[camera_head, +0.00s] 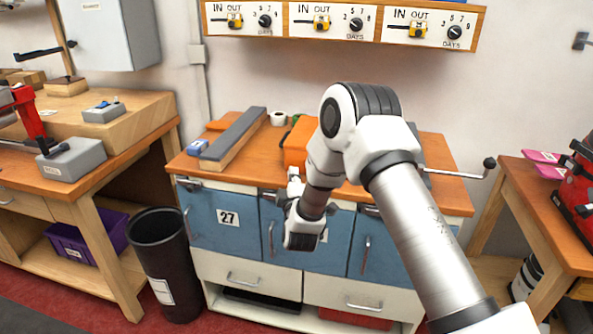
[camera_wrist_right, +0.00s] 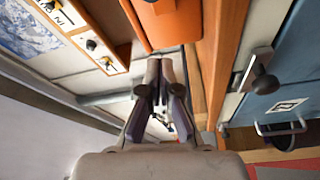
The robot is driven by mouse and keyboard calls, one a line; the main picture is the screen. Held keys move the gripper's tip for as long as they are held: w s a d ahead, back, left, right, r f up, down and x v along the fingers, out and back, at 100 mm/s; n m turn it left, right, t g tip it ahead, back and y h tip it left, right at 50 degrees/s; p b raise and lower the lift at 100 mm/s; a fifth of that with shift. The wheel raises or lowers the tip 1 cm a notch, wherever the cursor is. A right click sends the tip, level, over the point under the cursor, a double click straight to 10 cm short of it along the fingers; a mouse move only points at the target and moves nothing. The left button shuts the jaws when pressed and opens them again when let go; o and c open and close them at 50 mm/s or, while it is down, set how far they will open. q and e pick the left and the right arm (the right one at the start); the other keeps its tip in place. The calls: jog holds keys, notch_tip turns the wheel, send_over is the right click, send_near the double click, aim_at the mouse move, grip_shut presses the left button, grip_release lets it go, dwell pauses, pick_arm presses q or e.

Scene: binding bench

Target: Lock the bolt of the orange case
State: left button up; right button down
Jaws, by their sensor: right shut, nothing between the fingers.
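The orange case (camera_head: 294,153) stands on the bench top, partly hidden behind my right arm. In the right wrist view its orange side (camera_wrist_right: 172,22) fills the top middle. I cannot make out its bolt in either view. My right gripper (camera_head: 294,172) is at the front of the case, partly hidden by my own wrist. In the right wrist view its fingers (camera_wrist_right: 160,62) are shut and empty, with the tips just below the case's edge in the picture. I cannot tell whether they touch it. My left gripper is not in view.
The wooden bench top (camera_head: 447,193) has blue doors (camera_head: 225,235) below. A long grey-topped bar (camera_head: 235,135) and a blue item (camera_head: 197,147) lie left of the case. A lever with a black knob (camera_head: 488,163) sticks out at right. A black bin (camera_head: 165,260) stands at left.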

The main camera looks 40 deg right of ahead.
jog(key=v, duration=0.7)
jog(key=shift+s+d, duration=0.25)
jog(key=shift+d, duration=0.1)
jog(key=shift+r, duration=0.1)
